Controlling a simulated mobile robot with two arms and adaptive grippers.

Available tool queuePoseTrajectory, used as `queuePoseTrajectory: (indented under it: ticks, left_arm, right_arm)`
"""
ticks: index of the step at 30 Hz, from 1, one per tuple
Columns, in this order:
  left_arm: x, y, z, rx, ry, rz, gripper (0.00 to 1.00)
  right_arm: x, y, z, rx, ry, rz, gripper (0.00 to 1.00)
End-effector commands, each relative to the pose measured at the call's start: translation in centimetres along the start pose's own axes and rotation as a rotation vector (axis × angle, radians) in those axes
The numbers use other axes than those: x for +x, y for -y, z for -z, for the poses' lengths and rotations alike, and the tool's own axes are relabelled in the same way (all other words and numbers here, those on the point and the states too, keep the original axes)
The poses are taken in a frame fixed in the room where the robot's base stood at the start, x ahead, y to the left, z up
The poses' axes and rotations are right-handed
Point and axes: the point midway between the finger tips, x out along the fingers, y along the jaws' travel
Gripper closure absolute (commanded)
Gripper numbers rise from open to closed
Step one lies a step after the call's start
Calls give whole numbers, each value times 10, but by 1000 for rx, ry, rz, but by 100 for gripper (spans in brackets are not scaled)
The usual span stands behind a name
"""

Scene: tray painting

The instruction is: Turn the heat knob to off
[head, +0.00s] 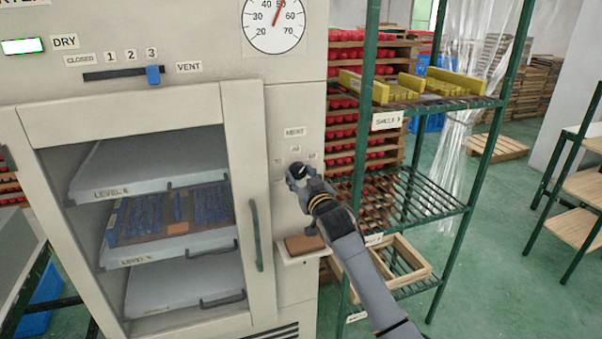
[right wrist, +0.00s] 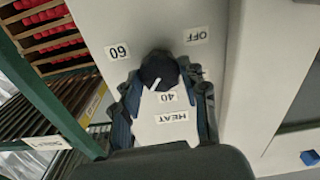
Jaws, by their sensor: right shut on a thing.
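The heat knob (right wrist: 158,68) is dark and round on the pale cabinet front, and its white mark points close to the 40 label (right wrist: 169,97). The OFF label (right wrist: 197,35) and the 60 label (right wrist: 117,52) are on either side of it. The HEAT label (right wrist: 173,117) also shows in the head view (head: 295,132). My right gripper (head: 295,172) is at the knob with its fingers shut on it, one on each side in the right wrist view (right wrist: 160,80). In the head view the gripper hides most of the knob. My left gripper is not in view.
The glass-fronted cabinet door with its handle (head: 256,235) is left of my right arm. A small ledge with a brown block (head: 305,244) sits below the gripper. A green shelf rack (head: 361,120) with yellow pieces stands close to the right.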

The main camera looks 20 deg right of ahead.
Motion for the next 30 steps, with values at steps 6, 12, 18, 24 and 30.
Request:
queuePoseTrajectory:
  ticks: [6,12,18,24,30]
  left_arm:
    - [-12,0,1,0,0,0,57]
    - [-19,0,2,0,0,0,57]
    - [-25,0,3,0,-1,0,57]
    - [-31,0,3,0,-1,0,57]
    - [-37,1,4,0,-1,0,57]
  right_arm:
    - [0,-1,1,-211,2,0,88]
    - [0,-1,2,-401,1,0,88]
    - [0,-1,1,-590,1,0,88]
    - [0,-1,1,-780,2,0,88]
    - [0,0,2,-970,0,1,88]
